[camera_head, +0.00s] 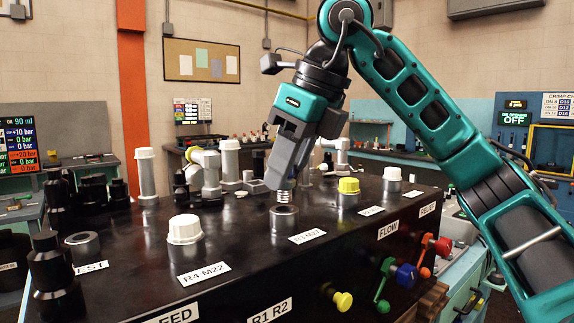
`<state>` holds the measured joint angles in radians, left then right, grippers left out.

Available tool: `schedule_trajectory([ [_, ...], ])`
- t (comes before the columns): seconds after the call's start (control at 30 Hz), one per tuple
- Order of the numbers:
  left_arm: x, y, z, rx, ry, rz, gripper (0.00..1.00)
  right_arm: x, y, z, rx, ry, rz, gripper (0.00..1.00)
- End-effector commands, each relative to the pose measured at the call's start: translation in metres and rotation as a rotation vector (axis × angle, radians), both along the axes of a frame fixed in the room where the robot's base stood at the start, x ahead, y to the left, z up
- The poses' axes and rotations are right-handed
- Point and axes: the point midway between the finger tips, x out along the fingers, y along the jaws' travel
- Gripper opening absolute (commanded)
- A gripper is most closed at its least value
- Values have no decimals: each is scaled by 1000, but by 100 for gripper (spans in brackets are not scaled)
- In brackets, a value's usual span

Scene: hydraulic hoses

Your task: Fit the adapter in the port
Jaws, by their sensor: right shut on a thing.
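My right gripper (284,176) comes down from above, its grey fingers shut on a small silver threaded adapter (283,196). Only the lower, threaded end of the adapter shows; the fingers hide its upper part. It points down, roughly upright, at the open round port (284,215) in the black block's top. The adapter's lower end is at or just above the port's mouth; I cannot tell whether they touch. A white label (307,236) lies in front of this port. My left gripper is out of view.
The black block (140,262) carries a white-capped port (185,229), a yellow-capped port (348,191) and another open port (83,245). Tall white-capped posts (146,175) stand behind. Black fittings (56,280) stand at left. Coloured handles (405,276) stick out in front.

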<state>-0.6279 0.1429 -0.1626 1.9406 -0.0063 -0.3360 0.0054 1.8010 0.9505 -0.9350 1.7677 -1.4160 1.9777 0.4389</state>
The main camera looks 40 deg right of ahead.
Motion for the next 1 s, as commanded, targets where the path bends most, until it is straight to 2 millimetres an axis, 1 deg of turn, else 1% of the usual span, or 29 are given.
schedule_trajectory([
  [0.2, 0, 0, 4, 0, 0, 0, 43, 0, 0, 1, 0, -1, 0, 0],
  [0.63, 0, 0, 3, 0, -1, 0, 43, 0, 0, 0, 0, -1, 0, 0],
  [1.0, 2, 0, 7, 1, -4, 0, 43, 0, 0, 0, 0, -1, -4, 0],
])
